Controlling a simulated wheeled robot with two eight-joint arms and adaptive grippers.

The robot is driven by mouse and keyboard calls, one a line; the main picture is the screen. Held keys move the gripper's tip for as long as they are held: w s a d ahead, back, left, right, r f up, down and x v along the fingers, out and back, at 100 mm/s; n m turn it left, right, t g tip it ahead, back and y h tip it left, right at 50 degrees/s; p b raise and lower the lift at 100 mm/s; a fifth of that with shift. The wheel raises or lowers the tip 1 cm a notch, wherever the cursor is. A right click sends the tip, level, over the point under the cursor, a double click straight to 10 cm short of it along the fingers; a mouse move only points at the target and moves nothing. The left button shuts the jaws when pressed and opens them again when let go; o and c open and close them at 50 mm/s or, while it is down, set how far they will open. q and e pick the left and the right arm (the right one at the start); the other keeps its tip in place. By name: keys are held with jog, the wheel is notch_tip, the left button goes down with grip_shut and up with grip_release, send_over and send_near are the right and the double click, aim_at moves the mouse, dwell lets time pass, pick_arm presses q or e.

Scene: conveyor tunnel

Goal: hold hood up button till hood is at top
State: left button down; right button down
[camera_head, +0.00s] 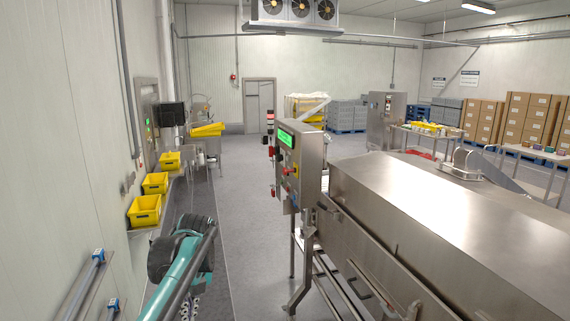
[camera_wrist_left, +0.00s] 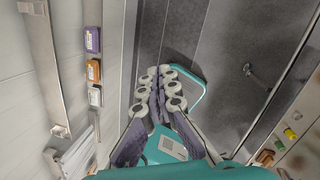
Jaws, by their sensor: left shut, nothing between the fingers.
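The steel control box (camera_head: 307,160) stands right of the picture's middle, with a lit green display and several small coloured buttons on its left-facing side. I cannot read which button is hood up. The long steel hood (camera_head: 430,195) stretches over the conveyor tunnel to the right of the box and appears lowered. My left arm comes in low in the head view; its gripper (camera_head: 190,308) is partly hidden, below and left of the box and apart from it. In the left wrist view its two fingers (camera_wrist_left: 160,88) are together and empty. My right gripper is out of view.
Yellow bins (camera_head: 145,211) sit along the left wall. Blue-ended fittings (camera_head: 98,256) project at lower left. In the left wrist view, small green and yellow knobs (camera_wrist_left: 291,134) show at lower right.

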pick_arm(q)
jog(key=s+d+f+n+t+h+b, duration=0.1)
jog(key=s+d+f+n+t+b, duration=0.2)
jog(key=s+f+n+b, duration=0.5)
jog(key=s+d+f+n+t+h+b, duration=0.1)
jog(key=s+d+f+n+t+b, duration=0.3)
jog(key=f+n, duration=1.3)
jog(key=s+d+n+b, duration=0.1)
jog(key=s+n+b, duration=0.1)
jog(key=s+b, duration=0.2)
jog(key=shift+s+d+f+n+b, duration=0.3)
jog(key=shift+s+b, duration=0.05)
jog(key=shift+s, duration=1.1)
